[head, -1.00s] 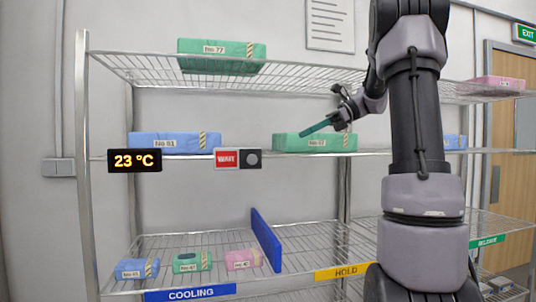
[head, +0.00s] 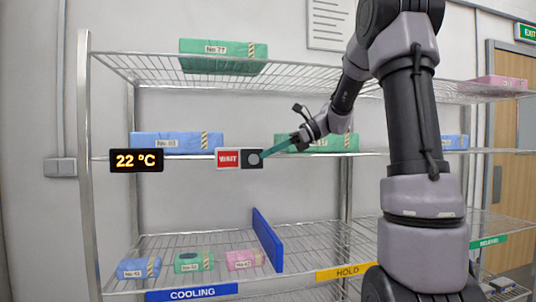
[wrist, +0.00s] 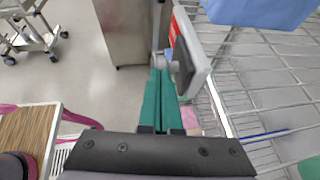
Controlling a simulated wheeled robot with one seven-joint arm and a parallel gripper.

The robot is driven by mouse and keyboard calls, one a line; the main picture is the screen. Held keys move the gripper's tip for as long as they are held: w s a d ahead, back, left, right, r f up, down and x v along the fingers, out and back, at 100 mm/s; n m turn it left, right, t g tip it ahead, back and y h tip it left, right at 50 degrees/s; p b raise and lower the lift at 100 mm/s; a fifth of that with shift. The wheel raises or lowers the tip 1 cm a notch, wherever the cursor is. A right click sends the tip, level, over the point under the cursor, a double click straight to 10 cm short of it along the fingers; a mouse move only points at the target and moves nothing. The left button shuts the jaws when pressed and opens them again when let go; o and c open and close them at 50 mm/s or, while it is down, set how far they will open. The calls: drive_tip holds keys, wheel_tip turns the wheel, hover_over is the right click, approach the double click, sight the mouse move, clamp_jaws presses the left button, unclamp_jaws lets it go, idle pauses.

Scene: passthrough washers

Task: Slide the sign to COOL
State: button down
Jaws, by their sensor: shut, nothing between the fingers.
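The sign (head: 228,159) hangs on the front edge of the middle shelf and shows a red plate reading WAIT at its left. I cannot tell whether the tips touch the knob.
A display (head: 136,160) left of the sign reads 22 °C. Blue (head: 165,142) and green (head: 318,143) packs lie on the middle shelf behind. Several small packs sit on the lower shelf above the COOLING label (head: 192,293), left of a blue divider (head: 266,239).

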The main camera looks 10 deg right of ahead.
sight(242, 152)
drive_tip(key=shift+a, duration=0.25)
drive_tip(key=a, duration=0.7)
drive_tip(key=shift+a, duration=0.35)
